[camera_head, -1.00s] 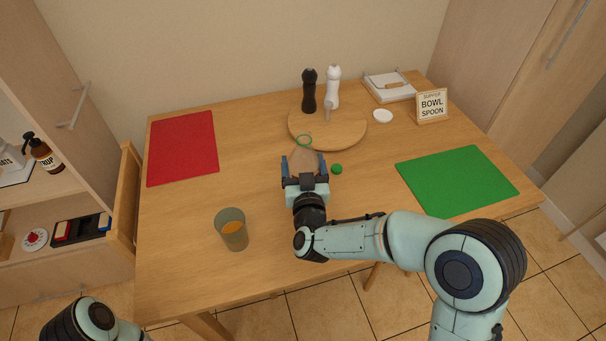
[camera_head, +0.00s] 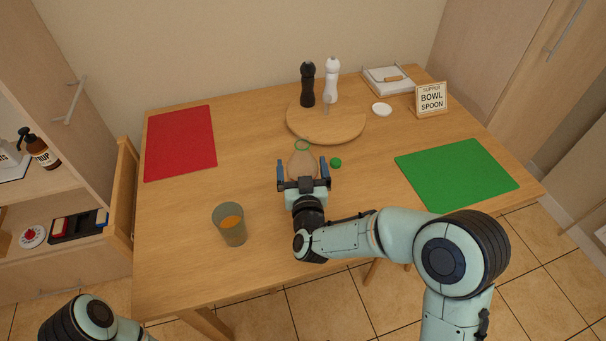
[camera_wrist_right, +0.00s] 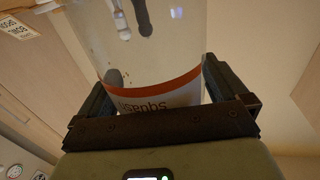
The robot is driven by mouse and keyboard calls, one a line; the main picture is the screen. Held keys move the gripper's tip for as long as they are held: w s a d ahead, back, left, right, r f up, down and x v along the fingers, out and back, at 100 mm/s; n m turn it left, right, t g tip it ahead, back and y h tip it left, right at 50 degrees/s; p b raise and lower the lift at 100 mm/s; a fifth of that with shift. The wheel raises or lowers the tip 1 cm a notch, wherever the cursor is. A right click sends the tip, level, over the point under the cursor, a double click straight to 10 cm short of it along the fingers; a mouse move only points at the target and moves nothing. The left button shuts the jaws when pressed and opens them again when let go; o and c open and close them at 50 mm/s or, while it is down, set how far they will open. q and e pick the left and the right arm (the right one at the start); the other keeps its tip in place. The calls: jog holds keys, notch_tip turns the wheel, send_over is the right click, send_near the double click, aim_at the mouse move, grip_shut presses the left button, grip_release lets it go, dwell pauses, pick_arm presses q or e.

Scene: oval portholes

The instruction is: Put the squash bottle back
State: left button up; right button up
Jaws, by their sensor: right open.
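The squash bottle (camera_head: 302,164) is clear, with a green ring at its mouth, and looks upright on the table, in front of the round board. My right gripper (camera_head: 303,175) is open, its fingers on either side of the bottle. In the right wrist view the bottle (camera_wrist_right: 150,55) fills the space between the fingers (camera_wrist_right: 160,95), with an orange band and a white "squash" label low on it. Its base is hidden by my gripper. A small green cap (camera_head: 336,162) lies just right of the bottle. My left gripper is out of view; only part of that arm shows.
A round wooden board (camera_head: 345,128) holds a black mill (camera_head: 308,85) and a white mill (camera_head: 332,82). A red mat (camera_head: 181,143) and a green mat (camera_head: 456,176) lie at the sides. A sign (camera_head: 431,99) stands back right.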

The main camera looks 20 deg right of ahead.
jog(key=shift+s+r, duration=0.15)
jog(key=shift+s, duration=0.1)
jog(key=s+a, duration=0.2)
jog(key=s, duration=0.9)
jog(key=shift+s, duration=0.15)
